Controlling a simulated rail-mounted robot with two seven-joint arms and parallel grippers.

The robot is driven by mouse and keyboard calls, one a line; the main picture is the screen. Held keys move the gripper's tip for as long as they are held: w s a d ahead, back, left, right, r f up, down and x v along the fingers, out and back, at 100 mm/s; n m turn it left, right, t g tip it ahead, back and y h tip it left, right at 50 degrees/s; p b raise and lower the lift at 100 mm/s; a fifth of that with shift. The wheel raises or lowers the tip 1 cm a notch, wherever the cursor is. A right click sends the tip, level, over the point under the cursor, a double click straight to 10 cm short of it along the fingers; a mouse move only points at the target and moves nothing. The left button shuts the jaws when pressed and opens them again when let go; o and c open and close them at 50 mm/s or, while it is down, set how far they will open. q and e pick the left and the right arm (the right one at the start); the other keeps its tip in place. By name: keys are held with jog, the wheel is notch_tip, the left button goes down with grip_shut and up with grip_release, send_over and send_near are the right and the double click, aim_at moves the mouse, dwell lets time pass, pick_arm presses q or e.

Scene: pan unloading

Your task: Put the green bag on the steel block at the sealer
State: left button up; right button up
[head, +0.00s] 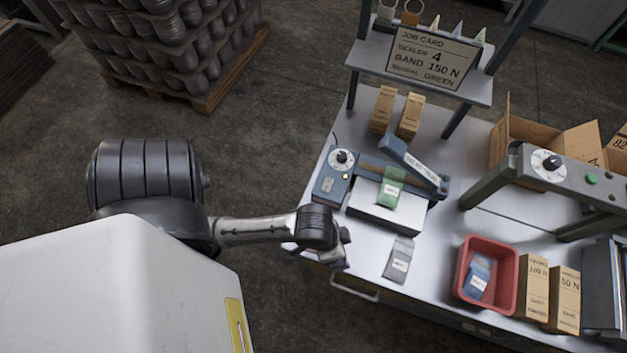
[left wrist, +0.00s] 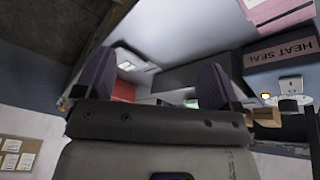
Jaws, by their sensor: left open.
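The green bag (head: 391,187) lies with a white label on top of the pale steel block (head: 415,217) at the sealer. Its far end is close to the raised blue sealer arm (head: 410,160); I cannot tell whether they touch. My left gripper (head: 338,258) is at the table's near left edge, left of and nearer than the block. In the left wrist view its two fingers (left wrist: 158,80) stand wide apart with nothing between them. A small green patch shows beside the right finger there. My right gripper is out of view.
A grey bag (head: 398,261) lies on the table just right of my left gripper. A red bin (head: 511,265) holds blue bags. Cartons (head: 533,283) stand right of it. The sealer's dial box (head: 338,176) is left of the block. A job card sign (head: 432,58) hangs behind.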

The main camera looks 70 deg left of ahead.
pick_arm(q)
jog(key=shift+m+y, duration=0.5)
jog(key=shift+y, duration=0.2)
jog(key=s+a, duration=0.2)
jog(key=s, duration=0.1)
jog(key=s+a, duration=0.1)
jog(key=s, duration=0.1)
